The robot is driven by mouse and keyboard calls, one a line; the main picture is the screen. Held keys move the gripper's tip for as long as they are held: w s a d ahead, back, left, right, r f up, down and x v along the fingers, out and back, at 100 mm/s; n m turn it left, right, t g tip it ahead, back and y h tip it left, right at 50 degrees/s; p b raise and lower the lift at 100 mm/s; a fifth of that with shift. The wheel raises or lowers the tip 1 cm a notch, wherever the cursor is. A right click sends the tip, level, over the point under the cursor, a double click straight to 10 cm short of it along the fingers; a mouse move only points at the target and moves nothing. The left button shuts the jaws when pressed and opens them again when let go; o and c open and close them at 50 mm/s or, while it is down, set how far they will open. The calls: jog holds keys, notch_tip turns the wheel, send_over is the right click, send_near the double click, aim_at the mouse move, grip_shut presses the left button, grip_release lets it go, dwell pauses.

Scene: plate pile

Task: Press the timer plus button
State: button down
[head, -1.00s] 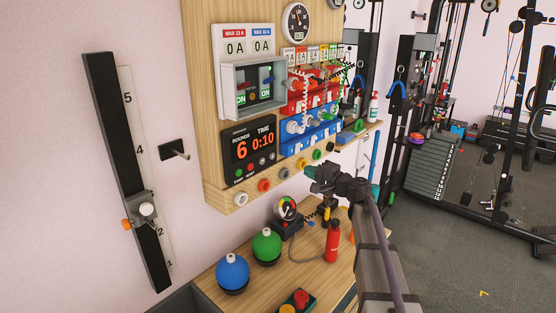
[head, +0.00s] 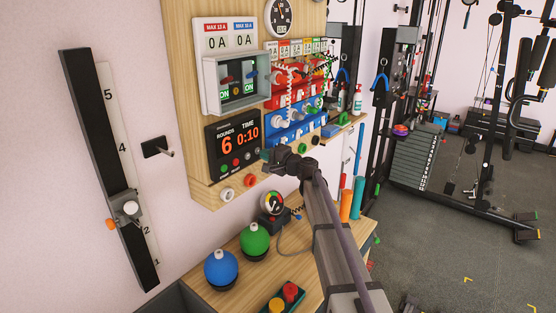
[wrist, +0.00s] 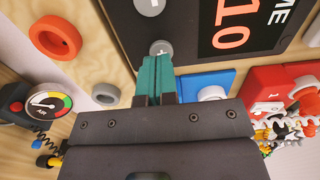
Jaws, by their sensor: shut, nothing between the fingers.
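The timer (head: 232,143) is a black panel on the wooden board, reading 6 rounds and 0:10 in orange, with a row of small round buttons along its lower edge. In the wrist view, a grey button with a plus-like mark (wrist: 160,46) lies just past my fingertips, its near edge partly hidden by them. A second grey button (wrist: 149,5) sits at the top edge. My gripper (wrist: 156,62) has teal fingers shut together and empty; in the head view it (head: 268,156) is at the timer's lower right corner. I cannot tell whether it touches the button.
Red and grey round pieces (head: 250,181) sit on the board below the timer. A blue module (head: 290,124) and red modules (head: 284,93) stand to its right. A gauge (head: 272,202), a green ball (head: 254,238) and a blue ball (head: 220,268) are below.

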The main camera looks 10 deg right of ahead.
jog(key=shift+w+a, duration=0.45)
jog(key=shift+w, duration=0.05)
jog(key=shift+w+a+r, duration=0.2)
jog(key=shift+w+a, duration=0.15)
jog(key=shift+w, duration=0.2)
jog(key=v, duration=1.4)
jog(key=shift+s+d, duration=0.2)
jog(key=shift+d, duration=0.05)
